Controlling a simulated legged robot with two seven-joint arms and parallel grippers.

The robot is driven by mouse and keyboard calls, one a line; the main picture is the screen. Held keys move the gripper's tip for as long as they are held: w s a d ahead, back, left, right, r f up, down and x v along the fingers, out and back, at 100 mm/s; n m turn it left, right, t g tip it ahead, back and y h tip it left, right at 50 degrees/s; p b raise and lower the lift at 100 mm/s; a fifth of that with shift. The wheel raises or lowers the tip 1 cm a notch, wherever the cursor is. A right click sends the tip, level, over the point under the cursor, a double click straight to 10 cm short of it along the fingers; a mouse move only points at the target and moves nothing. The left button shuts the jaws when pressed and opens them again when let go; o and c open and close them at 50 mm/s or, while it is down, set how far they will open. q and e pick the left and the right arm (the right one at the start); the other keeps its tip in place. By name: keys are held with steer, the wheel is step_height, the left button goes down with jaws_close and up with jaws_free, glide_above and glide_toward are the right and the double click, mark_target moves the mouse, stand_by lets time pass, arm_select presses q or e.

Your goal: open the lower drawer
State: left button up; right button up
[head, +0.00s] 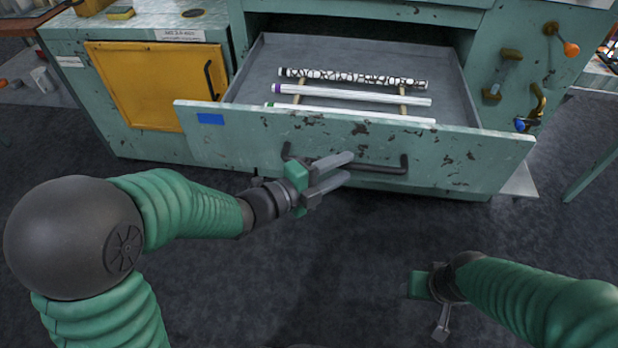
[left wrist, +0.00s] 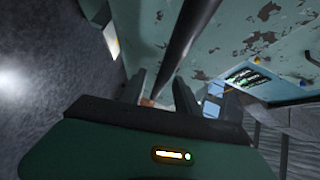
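The lower drawer (head: 225,147) stands pulled far out of the green cabinet in the head view, its worn front facing me. Its dark bar handle (head: 380,168) runs across the front. My left gripper (head: 343,168) is at the left-middle part of the handle, its two fingers apart with a gap between them. In the left wrist view the handle bar (left wrist: 190,40) runs down toward the space between the fingers (left wrist: 160,92); I cannot tell whether they touch it. My right gripper (head: 440,325) hangs low at the right, away from the drawer; its finger opening is unclear.
Inside the drawer, a black-patterned tube (head: 350,78) and two pale tubes (head: 350,94) lie across small rests. A yellow cabinet door (head: 150,85) with a dark handle is at the left. Valves and an orange knob (head: 571,49) are at the right. Dark floor below the drawer is clear.

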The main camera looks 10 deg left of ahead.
arm_select(q)
steer(key=b+v, duration=0.6)
steer(key=v, duration=0.8)
steer(key=shift+s+a, duration=0.15)
steer(key=shift+s, duration=0.05)
steer(key=shift+w, duration=0.1)
